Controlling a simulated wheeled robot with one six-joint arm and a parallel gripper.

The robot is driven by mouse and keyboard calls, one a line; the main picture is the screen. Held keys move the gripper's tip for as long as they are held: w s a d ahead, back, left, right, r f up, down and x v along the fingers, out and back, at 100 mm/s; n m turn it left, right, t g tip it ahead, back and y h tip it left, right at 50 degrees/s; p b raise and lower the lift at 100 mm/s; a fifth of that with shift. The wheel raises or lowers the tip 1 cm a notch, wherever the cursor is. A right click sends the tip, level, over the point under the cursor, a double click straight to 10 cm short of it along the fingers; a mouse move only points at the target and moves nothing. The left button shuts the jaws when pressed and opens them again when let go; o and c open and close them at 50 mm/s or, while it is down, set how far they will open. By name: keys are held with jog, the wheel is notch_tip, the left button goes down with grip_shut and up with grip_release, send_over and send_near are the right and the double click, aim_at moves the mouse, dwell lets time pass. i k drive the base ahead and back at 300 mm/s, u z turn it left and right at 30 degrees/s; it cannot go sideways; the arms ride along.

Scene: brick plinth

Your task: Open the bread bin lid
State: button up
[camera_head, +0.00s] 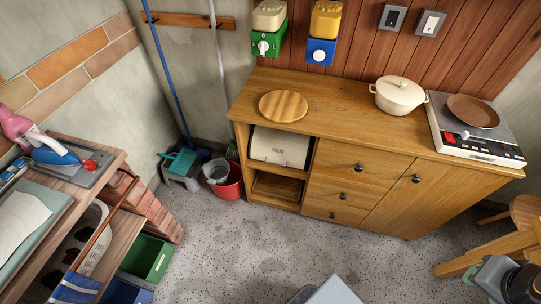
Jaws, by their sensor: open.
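The bread bin (279,148) is a cream box with dark lettering on its front. It sits in the upper open compartment at the left of the wooden cabinet (385,165). Its front lid appears closed, and a small knob or handle seems to show near its lower edge. The cabinet top hides the top and back of the bin. A grey and black part of my arm (497,279) shows at the lower right corner, far from the bin. My gripper's fingers cannot be made out.
A round wooden board (283,105), a cream pot (400,94) and a hob with a brown pan (472,111) stand on the cabinet. A red bucket (228,184) stands on the floor left of it. A wooden stool (500,245) is at right. Speckled floor in front is mostly clear.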

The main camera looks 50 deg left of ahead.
aim_at(283, 148)
jog(key=u, duration=2)
jog(key=k, duration=0.95)
jog(key=u, duration=1.3)
jog(key=i, duration=0.9)
jog(key=z, duration=0.5)
jog(key=i, duration=1)
jog(key=z, duration=0.8)
